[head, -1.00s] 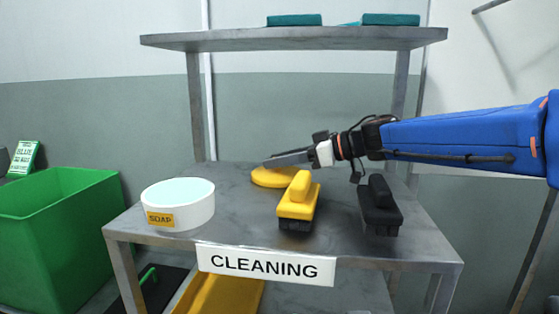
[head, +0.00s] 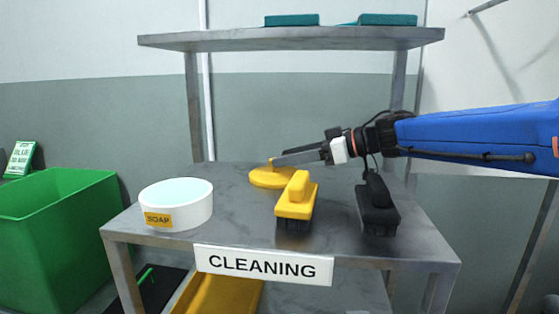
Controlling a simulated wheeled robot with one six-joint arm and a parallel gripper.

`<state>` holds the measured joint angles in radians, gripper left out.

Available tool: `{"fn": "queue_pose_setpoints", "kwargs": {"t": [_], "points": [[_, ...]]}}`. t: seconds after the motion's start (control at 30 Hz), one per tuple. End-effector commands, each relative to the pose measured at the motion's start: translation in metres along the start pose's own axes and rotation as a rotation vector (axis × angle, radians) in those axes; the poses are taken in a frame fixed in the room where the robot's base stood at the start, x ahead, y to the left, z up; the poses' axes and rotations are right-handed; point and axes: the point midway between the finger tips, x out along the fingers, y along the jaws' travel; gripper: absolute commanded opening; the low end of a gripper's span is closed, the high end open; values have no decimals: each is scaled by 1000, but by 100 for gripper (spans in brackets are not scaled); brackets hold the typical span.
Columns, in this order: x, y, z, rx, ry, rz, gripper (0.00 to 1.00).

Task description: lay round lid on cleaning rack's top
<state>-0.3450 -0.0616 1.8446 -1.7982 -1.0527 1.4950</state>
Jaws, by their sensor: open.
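The yellow round lid (head: 266,180) lies flat at the back middle of the cleaning rack's worktop (head: 235,222), the grey surface with the CLEANING sign (head: 263,264). A small yellow knob shows at its top, by my fingertips. My gripper (head: 279,157) is open and reaches in from the right, just above the lid's right part. One finger overlaps the lid's edge in the view, and I cannot tell whether it touches the knob. The lid's far side is partly hidden by the gripper.
A yellow brush (head: 297,197) stands just in front of the lid, a black brush (head: 377,205) to the right. A white SOAP tub (head: 177,204) is at left. An upper shelf (head: 290,39) with teal items overhangs. A green bin (head: 60,235) stands left.

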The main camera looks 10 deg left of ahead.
Motion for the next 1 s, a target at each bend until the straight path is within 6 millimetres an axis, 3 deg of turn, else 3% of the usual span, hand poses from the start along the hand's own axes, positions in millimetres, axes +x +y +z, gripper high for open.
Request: {"fn": "queue_pose_setpoints", "kwargs": {"t": [0.2,0.43,0.63,1.0], "points": [[-42,1,0,1,0,5,47],[-72,1,0,1,0,4,47],[-84,0,0,1,0,2,47],[-86,0,0,1,0,1,47]]}}
